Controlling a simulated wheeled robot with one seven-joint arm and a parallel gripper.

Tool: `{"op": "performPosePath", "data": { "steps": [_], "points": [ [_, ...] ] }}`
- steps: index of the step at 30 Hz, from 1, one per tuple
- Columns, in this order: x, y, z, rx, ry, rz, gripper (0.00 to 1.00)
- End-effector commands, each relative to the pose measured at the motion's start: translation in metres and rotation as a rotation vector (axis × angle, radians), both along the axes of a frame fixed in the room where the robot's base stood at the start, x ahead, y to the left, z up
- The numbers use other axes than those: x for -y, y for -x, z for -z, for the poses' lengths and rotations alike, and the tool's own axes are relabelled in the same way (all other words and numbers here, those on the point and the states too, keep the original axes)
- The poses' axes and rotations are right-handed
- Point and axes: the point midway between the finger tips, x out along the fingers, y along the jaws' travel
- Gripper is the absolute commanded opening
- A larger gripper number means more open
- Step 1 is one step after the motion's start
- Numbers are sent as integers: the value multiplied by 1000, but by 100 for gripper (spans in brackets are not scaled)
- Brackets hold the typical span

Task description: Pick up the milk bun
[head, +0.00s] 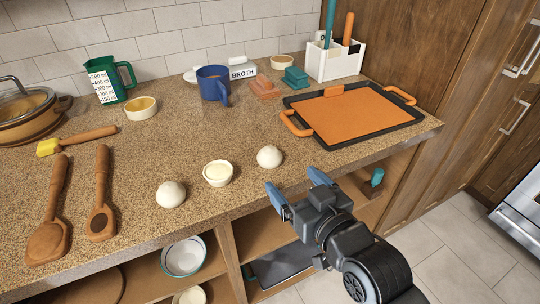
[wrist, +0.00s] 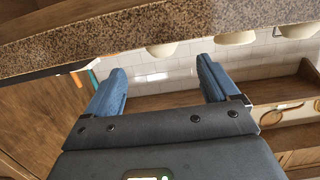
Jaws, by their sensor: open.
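Two round white buns rest on the granite counter near its front edge: a left bun (head: 171,194) and a right bun (head: 269,157). I cannot tell which one is the milk bun, as they look alike. A small white bowl (head: 218,173) with pale contents stands between them. My gripper (head: 292,180) is open and empty, in front of the counter edge, nearest the right bun and apart from it. In the wrist view, which appears upside down, my open fingers (wrist: 160,68) point toward the counter; the right bun (wrist: 160,49) shows partly past its edge.
An orange mat in a black tray (head: 358,115) lies at the right of the counter. Wooden spoons (head: 101,195) lie at the left. A blue mug (head: 212,83) and green measuring jug (head: 107,80) stand behind. Open shelves with bowls (head: 184,257) are below the counter.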

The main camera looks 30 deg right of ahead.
Motion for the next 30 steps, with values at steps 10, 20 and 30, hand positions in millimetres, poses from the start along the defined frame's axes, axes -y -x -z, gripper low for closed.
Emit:
{"op": "performPosePath", "data": {
  "steps": [10,20,30],
  "points": [
    [0,-5,1,0,0,0,88],
    [-1,-37,3,1,-1,-1,88],
    [-2,-76,10,1,0,0,88]
  ]
}}
